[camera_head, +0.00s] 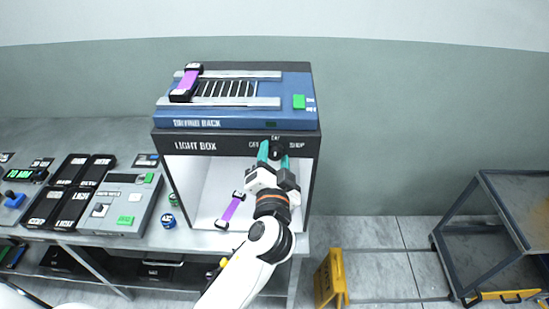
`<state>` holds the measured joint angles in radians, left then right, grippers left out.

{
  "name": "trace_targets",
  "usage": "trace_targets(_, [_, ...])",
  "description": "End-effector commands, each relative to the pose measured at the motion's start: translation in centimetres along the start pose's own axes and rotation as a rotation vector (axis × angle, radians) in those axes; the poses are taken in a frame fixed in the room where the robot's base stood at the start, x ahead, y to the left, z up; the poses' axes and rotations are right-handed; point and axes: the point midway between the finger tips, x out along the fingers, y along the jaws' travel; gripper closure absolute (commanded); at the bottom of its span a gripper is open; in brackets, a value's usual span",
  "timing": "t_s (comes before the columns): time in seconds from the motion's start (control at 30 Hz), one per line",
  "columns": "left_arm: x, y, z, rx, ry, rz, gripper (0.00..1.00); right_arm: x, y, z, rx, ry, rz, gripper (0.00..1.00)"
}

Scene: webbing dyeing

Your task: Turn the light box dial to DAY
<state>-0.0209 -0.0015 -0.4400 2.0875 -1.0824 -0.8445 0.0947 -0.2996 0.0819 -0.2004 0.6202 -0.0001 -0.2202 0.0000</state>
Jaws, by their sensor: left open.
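The light box (170,172) stands on the bench with its lit, open front facing me. Its dial (276,151) is a dark knob on the top front panel, with labels around it; the left one seems to read OFF, the top one DAY, the right one SHOP. My left gripper (274,154) is open, its two teal fingers one on each side of the dial. Whether they touch it I cannot tell. The dial's pointer is too small to read. My right gripper is not in view.
A blue drying rack (225,122) sits on the box, holding a purple strip (185,84). Another purple strip (232,208) lies inside the box. A grey device (122,208) and dark trays (72,205) stand left. A yellow floor sign (331,280) and a cart (480,232) are right.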

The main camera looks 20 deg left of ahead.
Motion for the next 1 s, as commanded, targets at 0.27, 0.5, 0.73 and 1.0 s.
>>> trace_targets(0.27, [-1.5, -0.3, -0.1, -0.001, 0.001, -0.005, 0.49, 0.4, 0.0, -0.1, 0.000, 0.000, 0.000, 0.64])
trace_targets(0.5, [-6.5, -0.3, -0.3, -0.003, 0.003, -0.005, 0.49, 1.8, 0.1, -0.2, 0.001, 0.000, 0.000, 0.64])
trace_targets(0.73, [-10.5, -0.3, -0.3, -0.001, 0.002, -0.004, 0.49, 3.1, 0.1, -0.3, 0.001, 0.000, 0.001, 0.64])
trace_targets(1.0, [-11.9, 0.0, -0.1, 0.000, 0.002, -0.001, 0.49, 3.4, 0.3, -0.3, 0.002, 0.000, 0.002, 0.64])
